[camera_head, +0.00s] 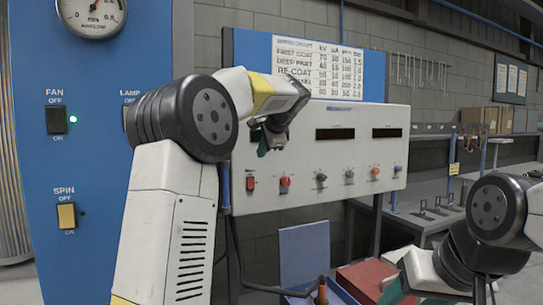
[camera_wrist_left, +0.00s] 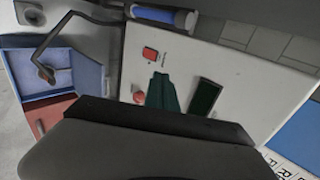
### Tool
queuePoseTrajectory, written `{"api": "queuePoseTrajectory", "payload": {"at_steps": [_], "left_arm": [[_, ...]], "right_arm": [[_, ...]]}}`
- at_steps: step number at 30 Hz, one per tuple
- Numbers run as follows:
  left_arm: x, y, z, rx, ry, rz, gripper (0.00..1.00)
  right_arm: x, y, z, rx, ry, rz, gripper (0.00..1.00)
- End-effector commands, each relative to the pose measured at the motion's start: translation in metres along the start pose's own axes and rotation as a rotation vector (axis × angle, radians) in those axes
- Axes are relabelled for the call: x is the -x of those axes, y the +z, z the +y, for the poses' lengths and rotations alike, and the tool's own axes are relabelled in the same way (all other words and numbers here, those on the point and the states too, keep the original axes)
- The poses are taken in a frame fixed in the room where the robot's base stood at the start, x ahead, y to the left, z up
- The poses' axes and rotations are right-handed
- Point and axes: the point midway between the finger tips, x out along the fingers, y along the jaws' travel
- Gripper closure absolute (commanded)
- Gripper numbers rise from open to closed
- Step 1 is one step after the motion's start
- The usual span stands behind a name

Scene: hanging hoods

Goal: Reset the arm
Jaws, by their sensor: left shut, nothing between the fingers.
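My left arm rises from the bottom and bends right at a black joint. Its gripper (camera_head: 268,143) is in front of the white control panel (camera_head: 318,190), near the panel's left end. In the left wrist view the dark green fingers (camera_wrist_left: 163,92) are together with nothing between them, over the panel near a red switch (camera_wrist_left: 149,55) and a red knob (camera_wrist_left: 139,97). Whether they touch the panel is unclear. My right arm is bent low at the right edge. Its gripper is cut off or hidden at the bottom, so its fingers cannot be made out.
A blue cabinet (camera_head: 95,150) with FAN, LAMP and SPIN switches stands at left. Below the panel are an open blue box (camera_head: 304,252) and a red box (camera_head: 367,279). A grey bench (camera_head: 425,218) stands at right. A settings chart (camera_head: 318,68) hangs above the panel.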

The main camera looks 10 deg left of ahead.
Motion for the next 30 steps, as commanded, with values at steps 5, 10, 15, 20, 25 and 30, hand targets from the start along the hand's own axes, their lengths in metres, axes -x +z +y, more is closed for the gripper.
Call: {"api": "queuePoseTrajectory", "payload": {"at_steps": [5,10,15,20,25,30], "left_arm": [[0.000,0.000,0.000,0.000,0.000,0.000,1.00],[0.007,0.010,0.009,0.031,0.023,0.015,1.00],[0.037,0.052,0.059,0.186,0.140,0.073,1.00],[0.073,0.101,0.140,0.420,0.304,0.128,1.00],[0.108,0.144,0.238,0.696,0.477,0.158,1.00],[0.131,0.169,0.321,0.935,0.616,0.162,1.00]], "right_arm": [[0.000,0.000,0.000,0.000,0.000,0.000,0.43],[0.000,0.000,0.000,0.000,0.000,0.000,0.43],[0.000,0.000,0.000,0.000,0.000,0.000,0.43],[0.000,0.000,0.000,0.000,0.000,0.000,0.43],[0.000,0.000,0.000,0.000,0.000,0.000,0.43],[0.000,0.000,0.000,0.000,0.000,0.000,0.43]]}}
